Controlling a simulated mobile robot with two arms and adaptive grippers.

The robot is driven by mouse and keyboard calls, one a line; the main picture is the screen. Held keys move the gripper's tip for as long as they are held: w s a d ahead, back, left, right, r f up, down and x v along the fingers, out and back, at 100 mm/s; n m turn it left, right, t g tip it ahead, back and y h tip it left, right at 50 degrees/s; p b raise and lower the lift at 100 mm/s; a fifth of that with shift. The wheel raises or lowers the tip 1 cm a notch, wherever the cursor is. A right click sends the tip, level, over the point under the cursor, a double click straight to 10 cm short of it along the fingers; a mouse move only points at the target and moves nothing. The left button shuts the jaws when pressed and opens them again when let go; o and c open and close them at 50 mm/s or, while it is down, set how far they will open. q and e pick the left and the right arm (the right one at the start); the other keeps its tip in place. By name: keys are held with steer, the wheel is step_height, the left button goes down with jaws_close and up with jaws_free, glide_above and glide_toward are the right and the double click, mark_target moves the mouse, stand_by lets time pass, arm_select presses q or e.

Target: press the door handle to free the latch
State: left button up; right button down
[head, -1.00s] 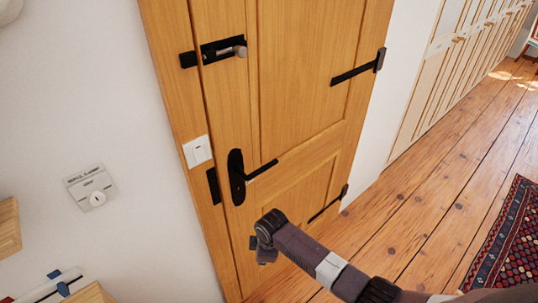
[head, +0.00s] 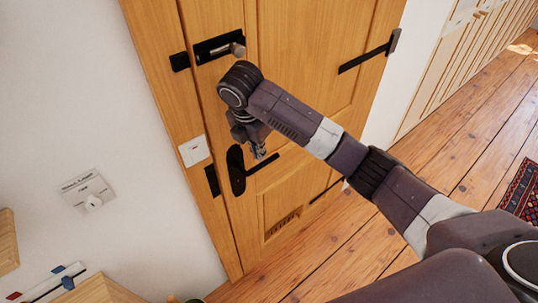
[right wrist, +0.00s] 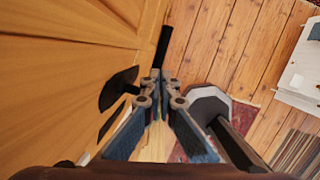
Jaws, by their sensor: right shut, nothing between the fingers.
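The brown wooden door (head: 310,60) is closed in its frame. Its black door handle (head: 266,164) sticks out to the right from a tall black plate (head: 236,170) and looks roughly level. My right gripper (head: 259,153) points down just above the lever, in front of the door, shut and empty. In the right wrist view, the handle's black lever (right wrist: 163,46) lies just beyond the fingertips (right wrist: 161,78), with its plate to the left. I cannot tell whether the fingertips touch the lever. My left gripper is not in view.
A black bolt with a grey knob (head: 237,49) sits higher on the door. A white switch (head: 194,151) and a wall dial (head: 93,202) are at left. A patterned rug (head: 522,190) lies at right. The plank floor (head: 455,165) between is clear.

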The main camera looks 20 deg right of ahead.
steer(key=shift+w+d+r+n, duration=0.15)
steer(key=shift+d+r+n, duration=0.1)
steer(key=shift+r, duration=0.35)
steer(key=shift+w+d+r+n, duration=0.15)
steer(key=shift+d+r, duration=0.05)
steer(key=shift+r, duration=0.35)
steer(key=shift+f, duration=0.1)
